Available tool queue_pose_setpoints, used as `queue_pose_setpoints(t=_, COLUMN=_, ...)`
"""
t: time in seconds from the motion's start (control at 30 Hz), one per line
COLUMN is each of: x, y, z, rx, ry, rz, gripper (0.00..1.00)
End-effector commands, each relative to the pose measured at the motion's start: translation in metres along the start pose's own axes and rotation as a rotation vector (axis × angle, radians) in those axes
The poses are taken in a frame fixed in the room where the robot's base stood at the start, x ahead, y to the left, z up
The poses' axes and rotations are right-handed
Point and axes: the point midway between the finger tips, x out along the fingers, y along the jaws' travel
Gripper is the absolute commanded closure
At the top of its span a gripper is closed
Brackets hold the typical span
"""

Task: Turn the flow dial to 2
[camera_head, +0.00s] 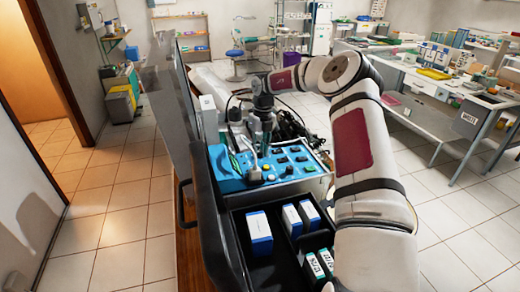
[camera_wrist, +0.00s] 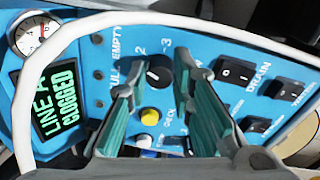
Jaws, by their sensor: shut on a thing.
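The flow dial (camera_wrist: 158,72) is a round black knob on a blue control panel (camera_wrist: 205,48). In the wrist view the digits 2 and 3 are printed just above it, and another mark is partly hidden by the right finger. A small pale mark shows on the knob, but I cannot tell exactly which digit it points to. My gripper (camera_wrist: 155,72) has its two green-padded fingers on either side of the dial, shut on it. In the head view my gripper (camera_head: 262,138) reaches down to the blue panel (camera_head: 228,180); the dial is hidden there.
A green display (camera_wrist: 55,98) reads "LINE A CLOGGED", with a round gauge (camera_wrist: 30,35) above it. A white hose curves across the wrist view. Yellow and white buttons (camera_wrist: 149,117) and black rocker switches (camera_wrist: 238,72) sit near the fingers. Boxes (camera_head: 259,233) lie in the open drawer.

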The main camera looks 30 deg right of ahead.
Motion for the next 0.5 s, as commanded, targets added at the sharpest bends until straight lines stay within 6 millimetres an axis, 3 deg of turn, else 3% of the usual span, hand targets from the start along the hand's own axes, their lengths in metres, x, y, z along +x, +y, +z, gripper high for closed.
queue_pose_setpoints(t=0.5, x=-0.0016, y=-0.0013, z=0.0008, rx=0.145, ry=-0.011, rz=0.004, gripper=1.00)
